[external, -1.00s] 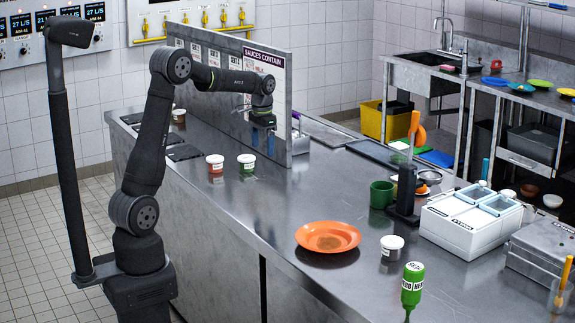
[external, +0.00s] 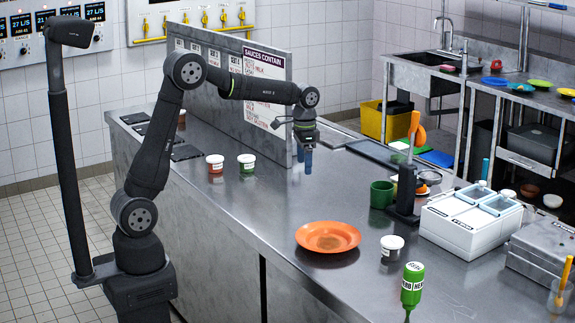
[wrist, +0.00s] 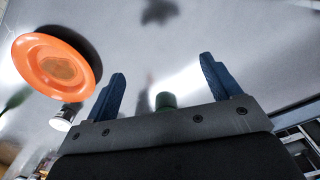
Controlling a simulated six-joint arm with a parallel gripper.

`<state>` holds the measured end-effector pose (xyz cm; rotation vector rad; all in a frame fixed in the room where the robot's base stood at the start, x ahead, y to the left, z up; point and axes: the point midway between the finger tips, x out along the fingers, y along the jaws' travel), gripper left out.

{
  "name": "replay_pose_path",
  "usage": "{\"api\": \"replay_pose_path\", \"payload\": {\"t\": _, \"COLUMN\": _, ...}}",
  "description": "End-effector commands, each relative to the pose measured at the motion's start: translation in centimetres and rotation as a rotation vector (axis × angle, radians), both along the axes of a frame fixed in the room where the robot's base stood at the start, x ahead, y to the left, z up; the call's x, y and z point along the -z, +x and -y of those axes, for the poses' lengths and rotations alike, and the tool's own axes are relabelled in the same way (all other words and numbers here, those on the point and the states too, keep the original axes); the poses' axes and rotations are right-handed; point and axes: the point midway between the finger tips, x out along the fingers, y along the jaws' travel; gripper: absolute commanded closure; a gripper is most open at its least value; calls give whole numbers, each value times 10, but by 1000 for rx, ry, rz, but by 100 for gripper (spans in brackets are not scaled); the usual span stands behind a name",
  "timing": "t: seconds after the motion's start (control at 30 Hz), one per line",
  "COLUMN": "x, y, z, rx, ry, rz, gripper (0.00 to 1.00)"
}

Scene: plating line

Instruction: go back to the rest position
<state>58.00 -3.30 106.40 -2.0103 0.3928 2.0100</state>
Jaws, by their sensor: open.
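My gripper (external: 304,160) is open and empty, with its blue fingers pointing down above the steel counter (external: 250,205). It is in front of the right end of the sauce sign panel (external: 262,75). In the wrist view the two blue fingers (wrist: 160,85) stand wide apart with nothing held between them. A green cup (wrist: 166,100) shows beyond the gripper body in that view, partly hidden by it.
An orange plate (external: 328,237) with a brown patch lies on the counter. Two small tubs, one red (external: 215,163) and one green (external: 247,163), stand left of my gripper. A green bottle (external: 412,287), a grey tub (external: 391,247) and a white container unit (external: 470,222) stand further right.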

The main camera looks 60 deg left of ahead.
Motion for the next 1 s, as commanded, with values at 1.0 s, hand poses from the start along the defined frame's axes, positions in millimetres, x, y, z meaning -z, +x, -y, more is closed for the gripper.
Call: {"api": "replay_pose_path", "payload": {"t": 1.0, "x": 1, "y": -40, "z": 197, "rx": 357, "ry": 0, "rz": 0, "gripper": 18}}
